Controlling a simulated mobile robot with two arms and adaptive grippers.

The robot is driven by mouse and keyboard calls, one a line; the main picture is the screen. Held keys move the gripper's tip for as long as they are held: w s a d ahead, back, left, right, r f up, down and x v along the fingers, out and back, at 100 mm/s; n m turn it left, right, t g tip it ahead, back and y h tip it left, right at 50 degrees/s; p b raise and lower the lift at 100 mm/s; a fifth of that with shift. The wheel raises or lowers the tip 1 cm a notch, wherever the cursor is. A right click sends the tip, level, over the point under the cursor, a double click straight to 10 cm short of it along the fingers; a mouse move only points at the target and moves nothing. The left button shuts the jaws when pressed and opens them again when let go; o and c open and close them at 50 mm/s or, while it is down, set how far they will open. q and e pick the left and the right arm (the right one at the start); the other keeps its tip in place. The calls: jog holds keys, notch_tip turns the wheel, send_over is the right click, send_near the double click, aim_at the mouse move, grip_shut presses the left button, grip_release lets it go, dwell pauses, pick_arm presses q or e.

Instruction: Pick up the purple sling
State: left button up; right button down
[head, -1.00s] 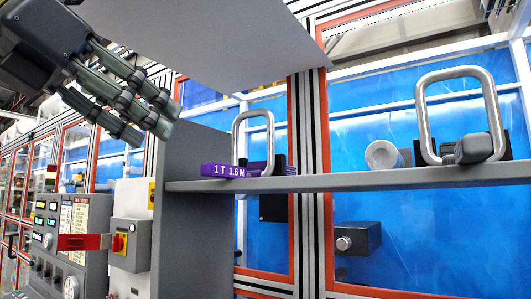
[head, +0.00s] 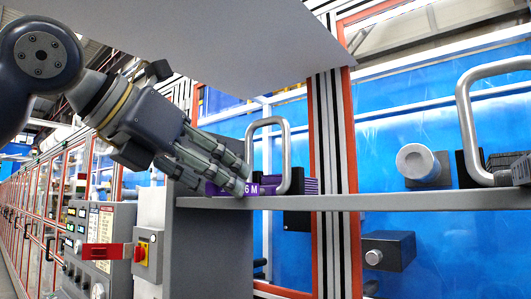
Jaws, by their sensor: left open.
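The purple sling (head: 266,185) lies on the left end of the grey shelf (head: 380,202). Part of its white lettering shows, ending in "6 M". A silver metal loop (head: 286,152) stands at the sling. My left gripper (head: 242,180) reaches in from the left with its fingers open at the left end of the sling, covering part of it. I cannot tell whether the fingers touch it. My right gripper is not in the head view.
A grey panel (head: 235,30) hangs above. A control box with a red switch (head: 141,252) is at the lower left. The shelf's middle is clear.

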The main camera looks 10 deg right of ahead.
pick_arm(q)
jog(key=shift+x, duration=1.05)
jog(key=shift+s+a, duration=0.1)
jog(key=shift+a, duration=0.05)
grip_shut()
jog(key=shift+r, duration=0.2)
jog(key=shift+r, duration=0.1)
